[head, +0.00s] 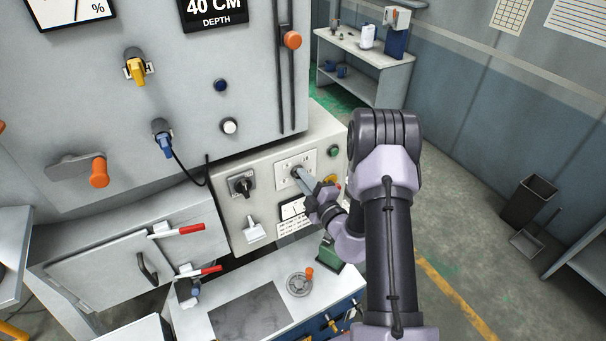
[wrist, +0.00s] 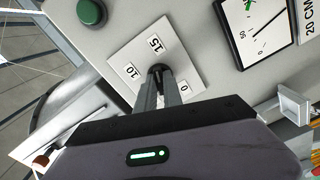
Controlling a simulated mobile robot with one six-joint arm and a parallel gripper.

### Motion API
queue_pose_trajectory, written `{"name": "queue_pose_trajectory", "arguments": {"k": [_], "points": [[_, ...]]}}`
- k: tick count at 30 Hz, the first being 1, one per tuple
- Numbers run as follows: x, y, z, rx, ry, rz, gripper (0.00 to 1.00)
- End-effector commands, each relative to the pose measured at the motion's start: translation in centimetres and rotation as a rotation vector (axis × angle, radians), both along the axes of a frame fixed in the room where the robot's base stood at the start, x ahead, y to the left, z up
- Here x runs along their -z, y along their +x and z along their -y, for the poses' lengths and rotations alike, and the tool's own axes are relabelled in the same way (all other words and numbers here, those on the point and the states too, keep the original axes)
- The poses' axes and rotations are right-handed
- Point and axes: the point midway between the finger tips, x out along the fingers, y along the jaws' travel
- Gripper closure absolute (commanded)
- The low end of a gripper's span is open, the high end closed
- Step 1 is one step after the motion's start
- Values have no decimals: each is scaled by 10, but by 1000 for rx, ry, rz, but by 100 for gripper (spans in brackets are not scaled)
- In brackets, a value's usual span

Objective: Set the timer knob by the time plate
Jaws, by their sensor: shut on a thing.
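The timer knob (wrist: 157,70) is small and dark. It sits in the middle of a white dial plate (wrist: 126,50) marked 10, 15 and 0; the rest of the scale is hidden behind my fingers. My gripper (wrist: 159,84) is shut on the knob, its fingers on either side. Where the knob points is hard to tell. In the head view my gripper (head: 301,176) reaches the same dial plate (head: 309,157) on the grey control box. Below it is a gauge (head: 291,208) with a label plate (head: 295,225), which reads 20 CM in the wrist view (wrist: 309,22).
A black rotary switch (head: 241,184) is left of the dial, with a white lever (head: 254,231) below it. A green button (wrist: 91,12) is close to the dial. A bench (head: 230,304) with a small round part stands below.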

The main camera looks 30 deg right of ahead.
Motion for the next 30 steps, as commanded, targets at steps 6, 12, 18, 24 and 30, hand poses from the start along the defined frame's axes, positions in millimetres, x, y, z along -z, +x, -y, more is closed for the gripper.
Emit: {"name": "queue_pose_trajectory", "arguments": {"k": [6,12,18,24,30], "points": [[-1,0,0,0,106,-5,100],[0,0,0,0,158,-6,100],[0,0,0,0,176,-6,100],[0,0,0,0,177,-6,100],[0,0,0,0,177,-6,75]]}}
